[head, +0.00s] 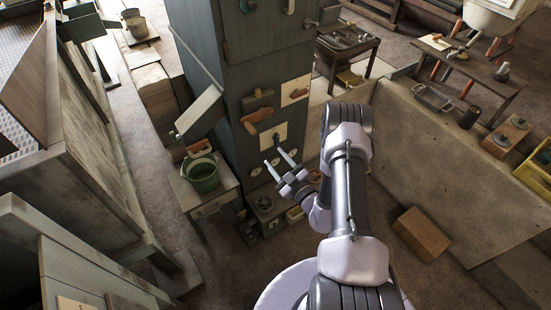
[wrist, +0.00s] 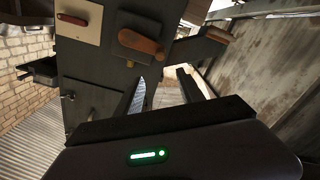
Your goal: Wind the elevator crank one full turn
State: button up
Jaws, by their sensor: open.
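A tall grey-green cabinet (head: 236,70) bears several controls on its front face. A reddish-brown handle on a dark mount (head: 257,118) sticks out there; it also shows in the wrist view (wrist: 140,43). A smaller red handle on a cream plate (head: 295,91) sits up and to its right, and shows at the wrist view's upper left (wrist: 72,19). I cannot tell for sure which of them is the elevator crank. My gripper (head: 273,157) is open and empty, in front of the cabinet and below the brown handle in the picture. Its two fingers (wrist: 161,76) are apart, touching neither handle.
A green bucket (head: 202,176) stands on a small table left of my gripper. A tilted grey panel (head: 199,112) juts out above it.

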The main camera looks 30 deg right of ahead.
aim_at(255, 133)
jog(key=shift+w, duration=0.1)
jog(key=w+n+b, duration=0.3)
jog(key=w+n, duration=0.3)
jog(key=n, duration=0.3)
jog(key=w+a+n+b, duration=0.1)
jog(key=w+n+b, duration=0.2)
jog(key=n, duration=0.7)
jog(key=w+n+b, duration=0.2)
jog(key=w+n, duration=0.6)
jog(key=n, duration=0.2)
jog(key=shift+w+a+f+b, duration=0.2)
jog(key=shift+w+b, duration=0.1)
jog(key=shift+b, duration=0.1)
